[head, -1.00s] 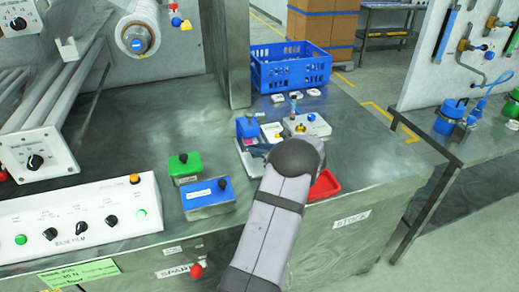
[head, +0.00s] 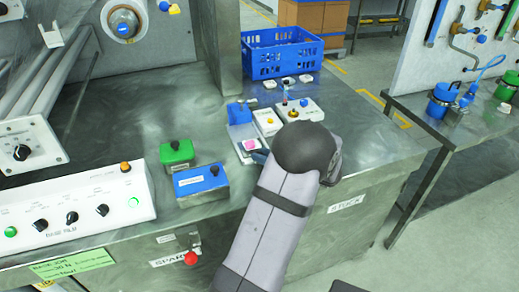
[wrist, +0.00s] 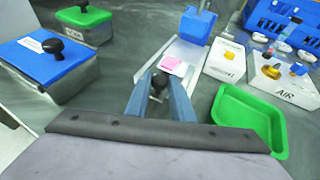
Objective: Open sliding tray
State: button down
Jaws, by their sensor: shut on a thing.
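The sliding tray (wrist: 176,73) is a light grey slide with a pink square pad (wrist: 172,62) on it; it runs out from a blue block (wrist: 197,26). In the head view the pink pad (head: 250,144) shows just in front of the blue block (head: 239,113), beside my arm. My gripper (wrist: 160,82) has its two blue-grey fingers on either side of a black knob (wrist: 159,84) at the tray's near end, shut on it. In the head view the fingers are mostly hidden behind my wrist.
A green shallow bin (wrist: 236,117) is close to the right of my fingers. A white box marked AIR (wrist: 284,82) and a white box with an orange button (wrist: 227,62) stand beyond. Blue-lidded (head: 201,182) and green-lidded (head: 177,152) boxes stand left. A blue crate (head: 283,54) is behind.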

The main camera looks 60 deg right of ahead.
jog(key=c, duration=1.6)
grip_release()
jog(key=shift+b+v, duration=0.45)
jog(key=shift+v, duration=3.2)
